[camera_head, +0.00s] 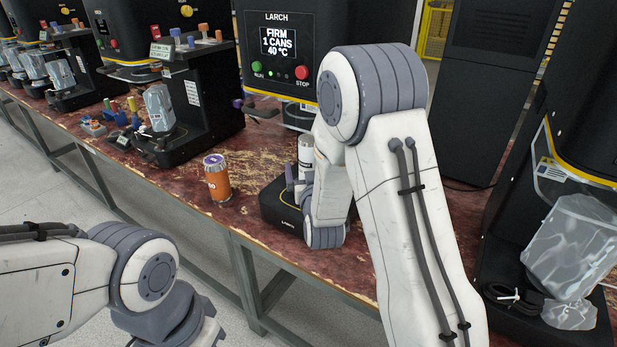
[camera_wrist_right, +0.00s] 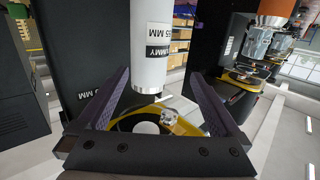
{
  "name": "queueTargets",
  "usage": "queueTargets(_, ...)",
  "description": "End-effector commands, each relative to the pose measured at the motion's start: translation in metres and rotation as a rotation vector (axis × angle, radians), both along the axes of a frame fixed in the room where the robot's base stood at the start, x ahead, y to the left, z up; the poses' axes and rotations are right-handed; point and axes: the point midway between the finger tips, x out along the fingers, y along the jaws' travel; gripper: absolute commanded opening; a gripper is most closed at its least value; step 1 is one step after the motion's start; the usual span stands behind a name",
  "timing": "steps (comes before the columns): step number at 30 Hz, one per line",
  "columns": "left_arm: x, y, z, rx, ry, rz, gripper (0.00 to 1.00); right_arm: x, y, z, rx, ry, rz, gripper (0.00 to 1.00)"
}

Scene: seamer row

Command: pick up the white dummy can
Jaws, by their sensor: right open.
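The white dummy can (camera_head: 305,150) stands upright at the LARCH seamer, partly hidden by my right arm in the head view. In the head view only part of one finger (camera_head: 290,178) shows beside my arm.
The LARCH seamer (camera_head: 277,45) has a screen reading "FIRM 1 CANS 40 °C" and a black base (camera_head: 283,208). An orange can (camera_head: 217,182) with a purple lid stands left on the worn red bench (camera_head: 250,165). More seamers (camera_head: 190,95) stand farther left. A clear-bagged part (camera_head: 570,245) is at right.

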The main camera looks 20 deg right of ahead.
Motion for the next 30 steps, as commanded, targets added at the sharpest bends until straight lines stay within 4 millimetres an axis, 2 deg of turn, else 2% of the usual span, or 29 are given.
queueTargets(2, 0.0, 0.0, -0.008, 0.0, 0.0, 0.0, 0.0, 0.0, -0.013, -0.006, -0.015, -0.043, -0.029, 1.0)
queueTargets(7, 0.0, 0.0, -0.004, -0.001, -0.001, 0.0, 0.0, 0.016, -0.024, -0.001, -0.026, -0.079, -0.047, 1.0)
queueTargets(12, 0.0, 0.0, 0.0, -0.001, -0.001, 0.0, 0.0, 0.041, -0.029, 0.0, -0.026, -0.078, -0.044, 1.0)
queueTargets(19, 0.0, 0.0, 0.004, -0.001, -0.001, 0.0, 0.0, 0.059, -0.032, -0.001, -0.025, -0.075, -0.043, 1.0)
queueTargets(25, 0.0, 0.0, 0.012, 0.0, 0.0, 0.0, 0.0, 0.088, -0.036, -0.001, -0.026, -0.076, -0.044, 1.0)
queueTargets(30, 0.0, 0.0, 0.014, 0.0, 0.0, 0.0, 0.0, 0.102, -0.039, -0.002, -0.025, -0.075, -0.043, 1.0)
